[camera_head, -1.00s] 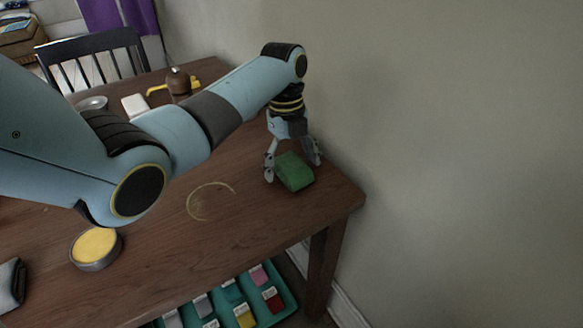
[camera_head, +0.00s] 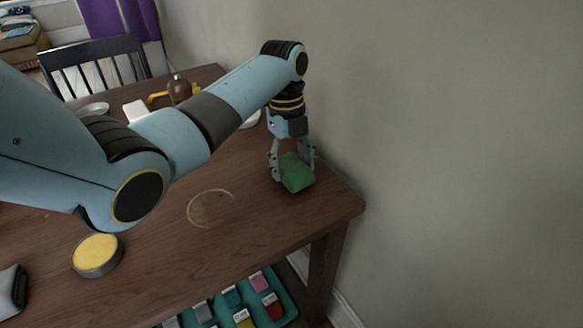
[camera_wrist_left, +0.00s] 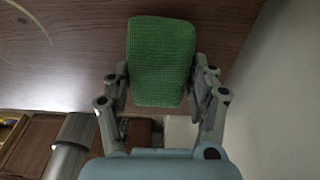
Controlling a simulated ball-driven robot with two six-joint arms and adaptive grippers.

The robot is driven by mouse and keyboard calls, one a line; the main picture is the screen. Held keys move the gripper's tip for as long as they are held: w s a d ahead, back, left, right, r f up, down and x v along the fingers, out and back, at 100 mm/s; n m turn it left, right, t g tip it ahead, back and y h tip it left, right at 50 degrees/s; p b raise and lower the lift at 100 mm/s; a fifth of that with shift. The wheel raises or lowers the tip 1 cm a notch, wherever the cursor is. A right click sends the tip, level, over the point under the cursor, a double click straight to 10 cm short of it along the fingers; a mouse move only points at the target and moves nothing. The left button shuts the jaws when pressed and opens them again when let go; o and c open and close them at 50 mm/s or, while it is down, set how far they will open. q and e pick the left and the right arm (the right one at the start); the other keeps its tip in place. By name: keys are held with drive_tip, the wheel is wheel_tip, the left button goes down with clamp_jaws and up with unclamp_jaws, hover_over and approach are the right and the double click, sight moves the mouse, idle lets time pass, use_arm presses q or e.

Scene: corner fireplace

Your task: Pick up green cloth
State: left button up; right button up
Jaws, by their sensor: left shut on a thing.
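The green cloth (camera_head: 297,173) is a folded, block-like piece near the right end of the wooden table. My left gripper (camera_head: 293,165) points down over it, with one finger on each side, shut on it. In the left wrist view the cloth (camera_wrist_left: 160,62) fills the space between the fingers of the gripper (camera_wrist_left: 160,95), and its woven surface shows. I cannot tell whether the cloth touches the table or hangs just above it. My right gripper is not in view.
The table (camera_head: 250,235) has a pale ring mark near the cloth. A round tin with yellow content (camera_head: 97,254) stands at the left front. A teal tray (camera_head: 286,298) of small coloured items lies below the table edge. The wall (camera_head: 450,150) is close on the right.

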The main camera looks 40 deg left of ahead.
sight(294, 166)
use_arm(q)
drive_tip(key=r, duration=0.2)
drive_tip(key=d+r, duration=0.1)
drive_tip(key=shift+s+r+p, duration=0.1)
drive_tip(key=shift+s+p, duration=0.2)
drive_tip(key=s+d+r+p, duration=0.2)
drive_tip(key=s+d+r, duration=0.4)
drive_tip(key=d, duration=0.2)
drive_tip(key=shift+s, duration=0.35)
